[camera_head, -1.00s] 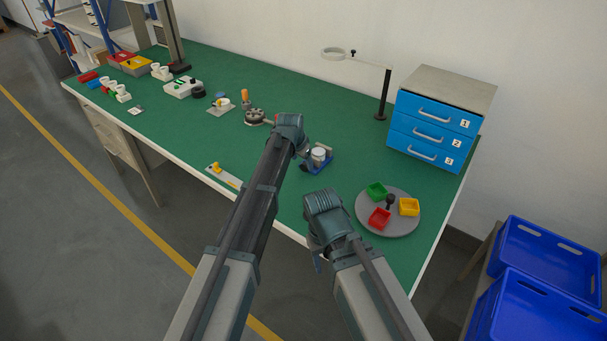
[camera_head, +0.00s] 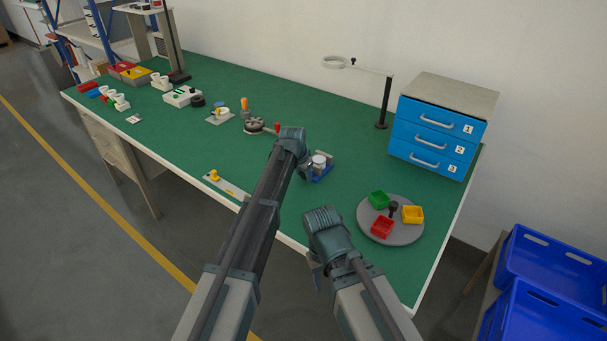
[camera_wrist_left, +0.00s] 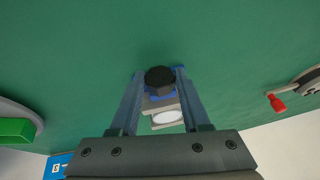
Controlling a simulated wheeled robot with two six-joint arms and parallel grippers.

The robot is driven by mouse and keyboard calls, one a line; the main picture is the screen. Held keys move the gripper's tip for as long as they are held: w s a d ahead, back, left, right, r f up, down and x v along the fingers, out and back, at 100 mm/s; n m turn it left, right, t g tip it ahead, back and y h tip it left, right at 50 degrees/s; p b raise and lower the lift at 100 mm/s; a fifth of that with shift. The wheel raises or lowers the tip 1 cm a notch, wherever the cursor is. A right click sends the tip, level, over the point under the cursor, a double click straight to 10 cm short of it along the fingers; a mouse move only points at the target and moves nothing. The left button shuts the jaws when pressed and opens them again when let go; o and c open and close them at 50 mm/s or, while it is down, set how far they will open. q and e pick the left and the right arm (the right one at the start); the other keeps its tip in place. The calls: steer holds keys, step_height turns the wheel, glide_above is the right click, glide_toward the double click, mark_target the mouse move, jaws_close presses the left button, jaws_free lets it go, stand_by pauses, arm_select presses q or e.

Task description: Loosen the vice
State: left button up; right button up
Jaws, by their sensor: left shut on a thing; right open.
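The small blue vice (camera_head: 322,175) stands on the green bench, with a pale round-topped part (camera_head: 319,160) in it. In the left wrist view, the vice's black knob (camera_wrist_left: 160,77) sits between the fingers of my left gripper (camera_wrist_left: 160,84), which is shut on it. The pale part (camera_wrist_left: 167,117) shows behind the knob. In the head view my left gripper (camera_head: 305,170) is at the vice's left side, its fingertips mostly hidden by the wrist. My right gripper (camera_head: 317,275) is open and empty near the bench's front edge, away from the vice.
A grey turntable (camera_head: 372,232) with green, red and yellow bins is right of the vice. A blue drawer unit (camera_head: 433,137) and a ring-topped stand (camera_head: 382,105) are behind. A dark round fixture with a red-tipped handle (camera_head: 256,126) is left. Bench around the vice is mostly clear.

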arm_select(q)
jaws_close()
steer(key=shift+w+a+g+h, duration=0.2)
steer(key=shift+g+h, duration=0.3)
steer(key=shift+h, duration=0.2)
steer(key=shift+s+n+g+h, duration=0.1)
steer(key=shift+n+g+h, duration=0.2)
steer(key=shift+g+h, duration=0.35)
steer(key=o, duration=1)
jaws_free()
steer(key=p+v, duration=1.2)
steer(key=v, duration=0.1)
steer(key=shift+s+a+r, duration=0.2)
steer(key=shift+r, duration=0.15)
